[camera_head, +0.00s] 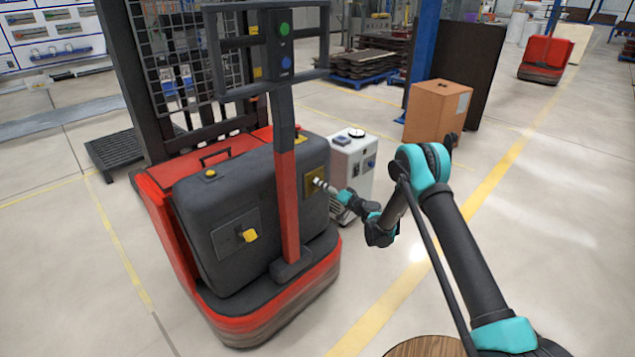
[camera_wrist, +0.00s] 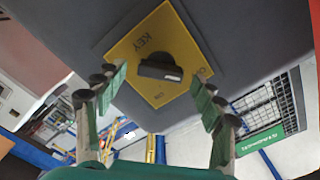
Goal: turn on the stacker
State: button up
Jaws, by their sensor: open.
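The stacker (camera_head: 245,190) is a red and dark grey machine on the left of the head view, with a black mast and an upright handle post. On its side is a yellow key plate (camera_head: 312,176). In the wrist view the plate (camera_wrist: 133,44) reads "KEY" and "ON", and a dark key knob (camera_wrist: 160,69) sits at its middle. My gripper (camera_wrist: 160,92) is open, with one green-padded finger on each side of the knob and visible gaps to it. In the head view my gripper (camera_head: 325,186) is close in front of the plate, and the fingertips are hard to make out.
A yellow knob (camera_head: 249,235) is on the stacker's lower panel. Green and blue buttons (camera_head: 285,45) are on its post. A white cabinet (camera_head: 355,160) stands just behind my gripper. A cardboard box (camera_head: 437,112) stands farther back. The floor at right is clear.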

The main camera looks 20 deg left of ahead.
jog(key=shift+w+a, duration=0.25)
jog(key=shift+a, duration=0.35)
jog(key=shift+c, duration=0.5)
jog(key=c, duration=1.1)
jog(key=shift+o, duration=0.2)
